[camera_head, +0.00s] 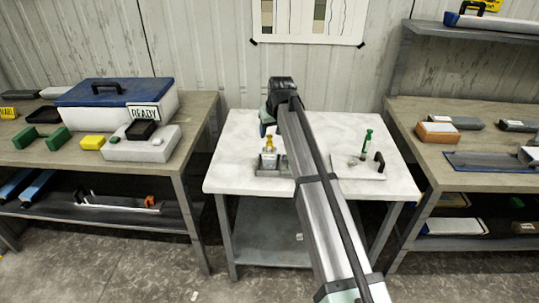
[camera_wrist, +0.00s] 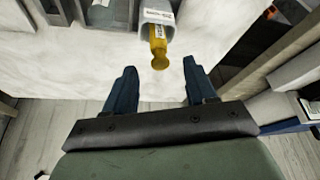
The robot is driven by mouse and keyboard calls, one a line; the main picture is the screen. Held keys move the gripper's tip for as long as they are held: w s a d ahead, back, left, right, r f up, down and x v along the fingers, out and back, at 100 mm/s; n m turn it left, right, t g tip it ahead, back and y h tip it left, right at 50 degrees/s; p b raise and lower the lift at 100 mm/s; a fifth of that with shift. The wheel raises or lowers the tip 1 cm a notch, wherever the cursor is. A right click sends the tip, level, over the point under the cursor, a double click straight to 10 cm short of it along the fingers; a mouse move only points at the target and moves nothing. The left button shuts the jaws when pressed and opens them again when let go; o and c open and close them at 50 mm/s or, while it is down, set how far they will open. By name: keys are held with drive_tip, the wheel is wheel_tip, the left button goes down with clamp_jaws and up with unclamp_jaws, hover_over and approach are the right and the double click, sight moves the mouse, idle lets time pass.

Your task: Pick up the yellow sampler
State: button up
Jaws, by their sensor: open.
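The yellow sampler (camera_head: 271,154) stands in a grey holder (camera_head: 268,164) at the front left of the white table. In the wrist view the yellow sampler (camera_wrist: 158,46) shows with a pale label on its shaft and a round knob at its end. A pale, labelled part of the holder (camera_wrist: 157,16) shows behind it. My gripper (camera_wrist: 159,80) is open and empty. Its two dark blue fingers are apart, and the sampler's knob appears between and beyond their tips. In the head view my arm hides part of the table, and the fingers are hard to make out.
A green sampler-like piece (camera_head: 367,142) stands on a white tray with a black handle (camera_head: 379,162) at the table's right. A left bench holds a blue-lidded box (camera_head: 117,97) and a READY sign (camera_head: 143,114). A right bench (camera_head: 455,182) stands close by.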

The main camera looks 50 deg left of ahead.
sight(270, 136)
drive_tip(key=shift+x, duration=3.7)
drive_tip(key=shift+w+a+r, duration=0.15)
drive_tip(key=shift+a, duration=0.05)
drive_tip(key=shift+c, duration=0.3)
clamp_jaws()
